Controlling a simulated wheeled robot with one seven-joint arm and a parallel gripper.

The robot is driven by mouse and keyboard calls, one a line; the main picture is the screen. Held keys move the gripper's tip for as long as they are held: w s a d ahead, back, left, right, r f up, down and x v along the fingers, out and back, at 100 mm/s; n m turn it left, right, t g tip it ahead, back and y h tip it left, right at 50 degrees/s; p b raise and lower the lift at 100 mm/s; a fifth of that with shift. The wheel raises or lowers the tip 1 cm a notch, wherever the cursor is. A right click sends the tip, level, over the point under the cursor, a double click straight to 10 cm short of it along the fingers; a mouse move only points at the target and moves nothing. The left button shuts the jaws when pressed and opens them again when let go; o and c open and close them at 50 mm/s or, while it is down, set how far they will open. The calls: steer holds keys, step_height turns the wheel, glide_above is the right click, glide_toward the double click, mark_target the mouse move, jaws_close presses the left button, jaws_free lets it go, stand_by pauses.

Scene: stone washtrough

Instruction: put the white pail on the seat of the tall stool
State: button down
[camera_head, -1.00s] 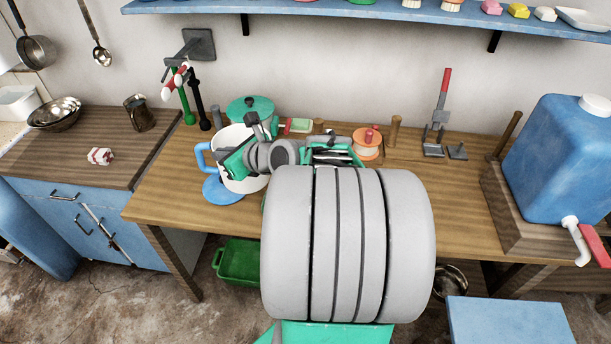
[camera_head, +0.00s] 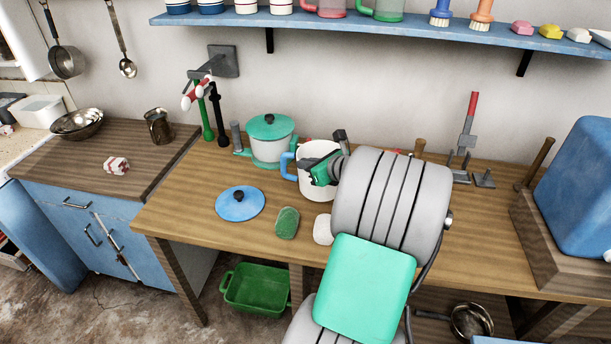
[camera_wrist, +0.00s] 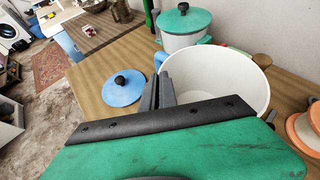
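The white pail (camera_head: 313,184) with a blue side handle is at the middle of the wooden counter, partly behind my arm. In the wrist view the white pail (camera_wrist: 240,75) is seen from above its rim, upright and empty as far as I see. My gripper (camera_wrist: 157,92) has its fingers close together at the pail's near left rim, and appears shut on its wall. Whether the pail's base touches the counter is unclear. A blue flat edge (camera_head: 484,340), possibly the tall stool's seat, shows at the bottom right.
A teal-lidded pot (camera_head: 270,147) stands left of the pail. A blue lid (camera_head: 240,204), a green sponge (camera_head: 287,222) and a white lump (camera_head: 322,229) lie in front. A large blue container (camera_head: 580,195) stands at the right. A shelf (camera_head: 330,27) runs above.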

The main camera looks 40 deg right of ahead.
mark_target(304, 186)
steer(key=shift+w+d+f, duration=0.25)
steer(key=shift+w+f, duration=0.45)
steer(key=shift+f, duration=0.1)
steer(key=shift+w+d+f, duration=0.1)
steer(key=shift+w+f, duration=0.1)
steer(key=shift+f, duration=1.6)
steer(key=c, duration=1.7)
jaws_free()
steer(key=shift+f, duration=0.1)
